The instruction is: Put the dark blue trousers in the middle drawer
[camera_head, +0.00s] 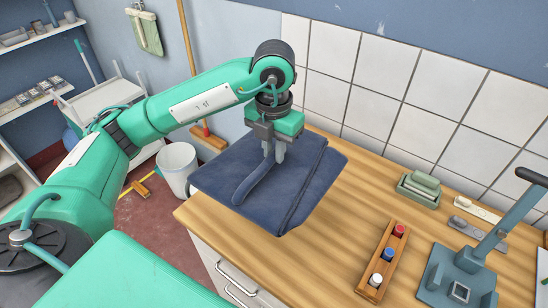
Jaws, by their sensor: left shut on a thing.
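The dark blue trousers (309,178) are folded into a flat bundle at the left end of the wooden counter (340,235). Part of the bundle reaches past the counter's left edge. My left gripper (273,158) points down over the trousers and is shut on a raised fold of them. I cannot tell whether the bundle rests on the counter or hangs just above it. Below the counter top is a white drawer front with metal handles (238,278); the drawers I see look closed, and their lower part is cut off. My right gripper is not in view.
A wooden holder with coloured spools (374,281), green blocks (419,188) and a lever press (465,275) stand on the counter's right. A tiled wall is behind. A white bin (177,167) stands on the floor to the left. The counter's middle is clear.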

